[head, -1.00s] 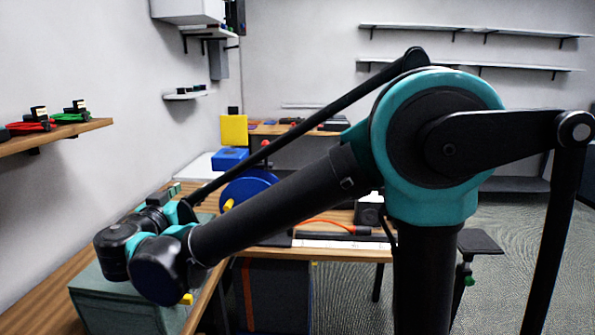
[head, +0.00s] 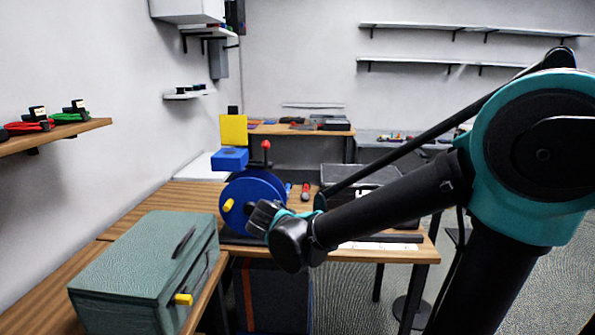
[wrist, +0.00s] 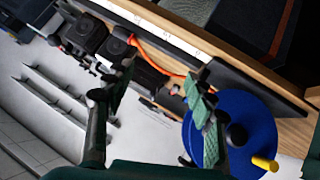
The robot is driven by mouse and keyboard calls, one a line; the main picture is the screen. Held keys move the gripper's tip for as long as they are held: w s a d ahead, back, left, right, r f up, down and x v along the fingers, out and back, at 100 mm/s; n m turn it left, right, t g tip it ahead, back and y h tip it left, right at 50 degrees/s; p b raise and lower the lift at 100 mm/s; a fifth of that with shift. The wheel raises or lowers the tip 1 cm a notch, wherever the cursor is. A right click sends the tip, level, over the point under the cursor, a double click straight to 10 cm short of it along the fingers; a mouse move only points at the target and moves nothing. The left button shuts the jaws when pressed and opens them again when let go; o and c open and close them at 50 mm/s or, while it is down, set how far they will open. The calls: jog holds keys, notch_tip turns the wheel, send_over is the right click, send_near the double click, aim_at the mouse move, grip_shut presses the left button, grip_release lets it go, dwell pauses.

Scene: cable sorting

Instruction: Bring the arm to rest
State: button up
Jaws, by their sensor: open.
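My arm reaches in from the right in the head view, its wrist held over the front of the workbench, beside the blue reel (head: 247,192). The fingers are hard to make out there. In the wrist view my gripper (wrist: 160,76) is open, its two green-padded fingers apart with nothing between them. The blue reel (wrist: 258,125) shows there behind and beside the right finger; I cannot tell whether they touch. An orange cable (wrist: 157,62) with dark devices lies on the bench beyond the fingers.
A green case (head: 125,262) stands at the front left of the bench. A yellow panel and blue block (head: 231,158) stand behind the reel. A wall shelf (head: 60,135) at left holds red and green cables. Open floor (head: 400,270) shows at right.

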jog(key=s+d+f+g+y, duration=0.5)
jog(key=s+d+f, duration=1)
jog(key=d, duration=0.1)
jog(key=shift+s, duration=0.25)
jog(key=shift+f, duration=0.1)
dwell(1.0)
